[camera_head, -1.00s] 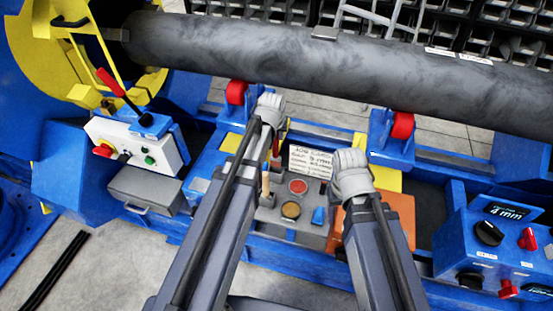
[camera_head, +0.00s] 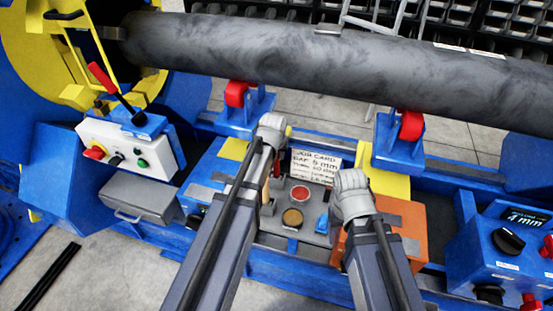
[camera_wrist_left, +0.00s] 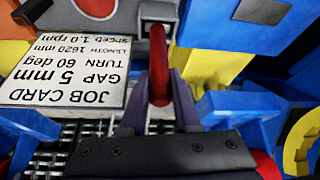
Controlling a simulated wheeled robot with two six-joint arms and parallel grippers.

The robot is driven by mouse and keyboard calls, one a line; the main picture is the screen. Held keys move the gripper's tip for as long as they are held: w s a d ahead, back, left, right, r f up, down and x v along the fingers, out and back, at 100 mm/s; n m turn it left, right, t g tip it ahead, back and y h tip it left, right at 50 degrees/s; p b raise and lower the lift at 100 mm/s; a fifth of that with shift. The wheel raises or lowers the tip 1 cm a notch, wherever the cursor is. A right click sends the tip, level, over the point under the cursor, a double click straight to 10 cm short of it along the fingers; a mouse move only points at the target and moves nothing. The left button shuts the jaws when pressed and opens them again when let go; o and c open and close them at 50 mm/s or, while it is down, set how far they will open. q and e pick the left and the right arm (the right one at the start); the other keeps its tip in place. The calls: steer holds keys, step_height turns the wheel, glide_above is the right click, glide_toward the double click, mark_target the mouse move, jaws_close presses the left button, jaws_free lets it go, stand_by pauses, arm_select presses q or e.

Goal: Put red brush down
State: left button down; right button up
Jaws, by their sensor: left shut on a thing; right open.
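The red brush (camera_wrist_left: 159,65) shows in the left wrist view as a red shaft between the two fingers of my left gripper (camera_wrist_left: 164,100), which is shut on it. In the head view, my left gripper (camera_head: 271,140) is beside the job card (camera_head: 315,165), and its wrist hides most of the brush. A small red part (camera_head: 277,167) shows just below that wrist. I cannot tell whether the brush touches a surface. My right gripper (camera_head: 351,195) is above the orange box (camera_head: 408,218); its wrist hides its fingers, and nothing shows held in it.
A grey panel with a red button (camera_head: 299,193) and an amber button (camera_head: 292,217) lies between my arms. A large dark pipe (camera_head: 300,50) crosses behind, over red rollers (camera_head: 411,125). A blue control box (camera_head: 500,250) stands right; a white lever box (camera_head: 125,145) stands left.

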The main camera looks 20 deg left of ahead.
arm_select(q)
steer(key=shift+r, duration=0.1)
arm_select(e)
steer(key=shift+r, duration=0.1)
arm_select(q)
steer(key=c, duration=0.6)
jaws_free()
steer(key=shift+c, duration=0.2)
steer(key=a+p+v, duration=0.1)
steer(key=p+v, duration=1)
steer(key=v, duration=0.1)
steer(key=s+d+f+m+g, duration=0.1)
steer(key=s+d+m+g, duration=0.1)
steer(key=s+d, duration=0.4)
steer(key=s+d+m+g, duration=0.3)
steer(key=s+d, duration=0.4)
steer(key=s, duration=0.6)
steer(key=shift+d+f+m+y, duration=0.25)
steer(key=shift+f+m+y, duration=0.05)
steer(key=shift+f, duration=0.05)
arm_select(e)
step_height(320, 180, up, 11)
arm_select(q)
steer(key=shift+w, duration=0.1)
